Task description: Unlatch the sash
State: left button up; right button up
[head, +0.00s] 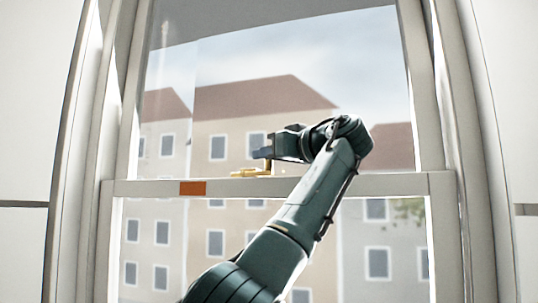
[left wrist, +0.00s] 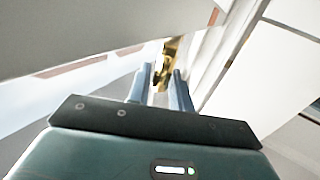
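The sash window has a white meeting rail (head: 370,184) across its middle. A brass latch (head: 250,173) sits on top of this rail, left of centre. My left gripper (head: 262,153) is just above the latch in the head view, its fingers pointing left. In the left wrist view my left gripper (left wrist: 161,70) has its two blue-grey fingers apart. The brass latch (left wrist: 170,55) shows at and just beyond the fingertips, in line with the gap and the right finger. Contact cannot be made out. The right gripper is in neither view.
An orange label (head: 192,188) is on the rail, left of the latch. The upper glass pane (head: 355,65) is behind the gripper. White frame sides (head: 435,100) stand left and right. Buildings show outside. The space left of the gripper above the rail is clear.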

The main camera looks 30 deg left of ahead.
pick_arm(q)
jog(key=shift+o, duration=1.3)
jog(key=v, duration=1.3)
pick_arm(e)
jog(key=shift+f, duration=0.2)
pick_arm(q)
jog(key=shift+s, duration=0.15)
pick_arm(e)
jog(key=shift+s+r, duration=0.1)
